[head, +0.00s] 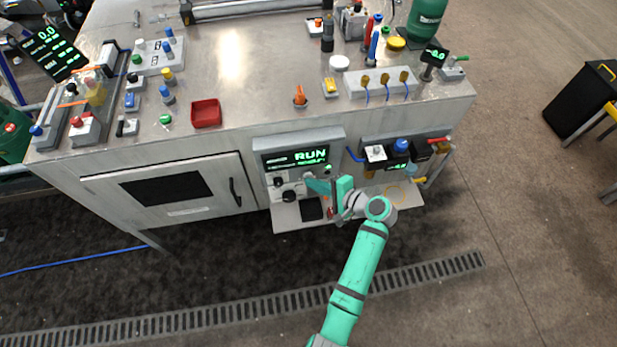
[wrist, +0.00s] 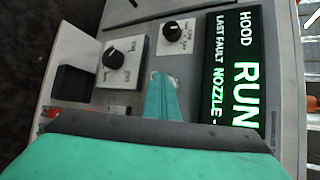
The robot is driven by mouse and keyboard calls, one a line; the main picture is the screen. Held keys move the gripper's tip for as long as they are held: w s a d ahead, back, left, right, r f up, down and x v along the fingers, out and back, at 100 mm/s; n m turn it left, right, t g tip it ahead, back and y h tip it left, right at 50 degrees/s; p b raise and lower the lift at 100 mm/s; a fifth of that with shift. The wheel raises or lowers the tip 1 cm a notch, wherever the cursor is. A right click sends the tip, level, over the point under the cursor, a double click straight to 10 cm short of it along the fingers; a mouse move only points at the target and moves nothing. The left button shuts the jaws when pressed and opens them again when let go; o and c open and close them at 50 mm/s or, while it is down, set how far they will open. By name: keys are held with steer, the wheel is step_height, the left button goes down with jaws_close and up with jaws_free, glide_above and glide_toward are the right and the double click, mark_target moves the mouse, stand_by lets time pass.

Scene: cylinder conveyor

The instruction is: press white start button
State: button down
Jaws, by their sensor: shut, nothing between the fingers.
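My gripper (head: 314,185) is shut and empty, with its teal fingers pointing at the front control panel (head: 258,143) of the machine. In the wrist view the fingers (wrist: 161,88) reach onto the grey panel face, between a black knob and the lit display. The fingertips look very close to the panel; I cannot tell whether they touch it. I cannot clearly make out the white start button; the fingers cover the part of the panel at their tips. The display (head: 295,158) reads RUN in green, and it also shows large in the wrist view (wrist: 232,75).
A small shelf (head: 285,222) juts out below the panel. A valve block with a blue knob (head: 401,146) is close on the right. The floor in front is clear.

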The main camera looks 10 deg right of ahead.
steer(key=shift+s, duration=0.85)
steer(key=shift+s, duration=0.1)
steer(key=shift+s, duration=2.4)
